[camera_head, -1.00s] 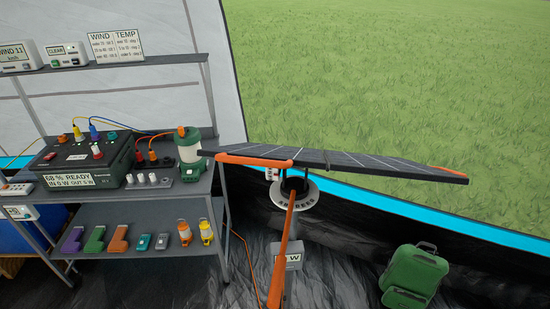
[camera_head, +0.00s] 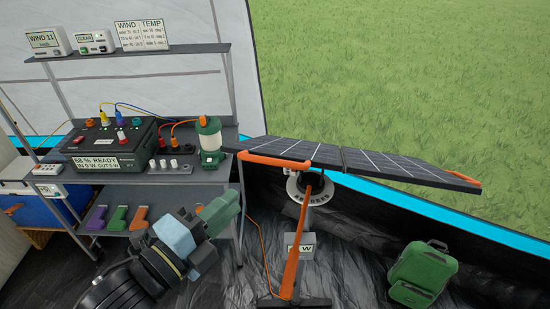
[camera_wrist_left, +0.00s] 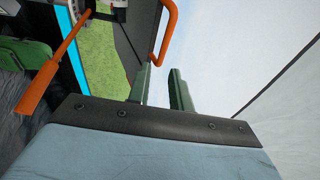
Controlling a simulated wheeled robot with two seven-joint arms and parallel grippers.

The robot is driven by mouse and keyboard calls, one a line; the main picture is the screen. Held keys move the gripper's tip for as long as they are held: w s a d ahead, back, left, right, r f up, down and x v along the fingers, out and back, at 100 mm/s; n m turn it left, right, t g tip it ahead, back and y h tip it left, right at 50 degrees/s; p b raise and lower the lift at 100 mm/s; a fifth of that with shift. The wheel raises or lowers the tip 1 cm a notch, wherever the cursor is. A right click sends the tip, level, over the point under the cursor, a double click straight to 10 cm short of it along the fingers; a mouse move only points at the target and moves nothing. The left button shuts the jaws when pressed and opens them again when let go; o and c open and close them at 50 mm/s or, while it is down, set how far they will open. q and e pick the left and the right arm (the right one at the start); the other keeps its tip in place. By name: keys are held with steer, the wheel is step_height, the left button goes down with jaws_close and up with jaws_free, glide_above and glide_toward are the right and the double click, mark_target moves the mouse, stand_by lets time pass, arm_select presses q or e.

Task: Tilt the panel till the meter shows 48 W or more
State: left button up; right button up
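The dark solar panel (camera_head: 400,168) sits on a post right of the shelf, sloping down to the right. An orange handle (camera_head: 268,160) runs along its left edge. An orange lever (camera_head: 297,245) hangs from the pivot and covers part of the meter (camera_head: 306,241); only "W" reads clearly. My left gripper (camera_head: 230,206) is in front of the shelf, below and left of the panel handle, not touching it. The left wrist view shows its green fingers (camera_wrist_left: 161,88) apart and empty, with the orange handle (camera_wrist_left: 168,35) beyond and the lever (camera_wrist_left: 52,68) left. My right gripper is not in view.
The metal shelf (camera_head: 190,47) holds a power station (camera_head: 115,140) marked 68 % READY, a green lantern (camera_head: 210,140) and small signs. A green backpack (camera_head: 420,268) stands on the floor at right. A blue cooler (camera_head: 30,210) is at far left. An orange cable crosses the floor.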

mark_target(273, 164)
arm_select(q)
steer(key=x, duration=0.4)
steer(key=p+x, duration=0.1)
steer(key=x, duration=0.3)
steer(key=r+x, duration=0.1)
steer(key=x, duration=0.4)
steer(key=shift+s+d, duration=0.1)
steer(key=shift+d, duration=0.2)
steer(key=shift+c, duration=0.4)
jaws_close()
